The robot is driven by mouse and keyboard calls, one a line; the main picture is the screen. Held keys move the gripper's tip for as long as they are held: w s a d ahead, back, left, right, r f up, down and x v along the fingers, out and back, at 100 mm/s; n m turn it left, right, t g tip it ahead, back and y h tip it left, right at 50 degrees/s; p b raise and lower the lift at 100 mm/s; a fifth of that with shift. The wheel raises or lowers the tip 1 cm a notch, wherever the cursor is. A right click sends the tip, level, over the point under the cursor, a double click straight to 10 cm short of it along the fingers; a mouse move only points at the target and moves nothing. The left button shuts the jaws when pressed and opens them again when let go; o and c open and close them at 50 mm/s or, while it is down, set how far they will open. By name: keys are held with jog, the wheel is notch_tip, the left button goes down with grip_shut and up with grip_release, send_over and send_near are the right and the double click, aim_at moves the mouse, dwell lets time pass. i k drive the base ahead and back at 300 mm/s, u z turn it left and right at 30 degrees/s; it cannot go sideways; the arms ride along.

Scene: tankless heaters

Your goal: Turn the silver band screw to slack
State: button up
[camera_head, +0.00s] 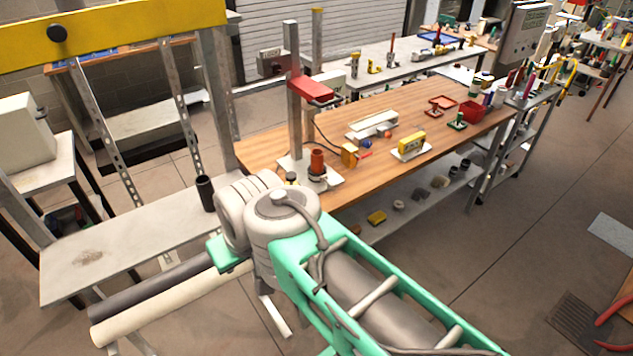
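I cannot make out a silver band screw in this view. A bench fixture stands on the near left end of the wooden workbench, with an upright grey metal post (293,100), a red block (311,89) on its side and an orange-red cylinder (317,160) at its base. A band or screw on it is too small to tell. A large grey and green jointed arm, which seems to be mine, fills the lower middle and covers the bench's near left corner. I cannot pick out my gripper or its fingertips.
The wooden workbench (375,165) carries a yellow device (411,144), a white tray-like part (372,124) and red bins (472,111). A grey metal bench (120,250) under a yellow beam (120,32) stands left. Red-handled tools (615,312) lie lower right. Open floor (530,210) lies right.

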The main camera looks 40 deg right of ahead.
aim_at(331, 186)
jog(key=u, duration=2.6)
jog(key=k, duration=0.7)
jog(key=z, duration=1.7)
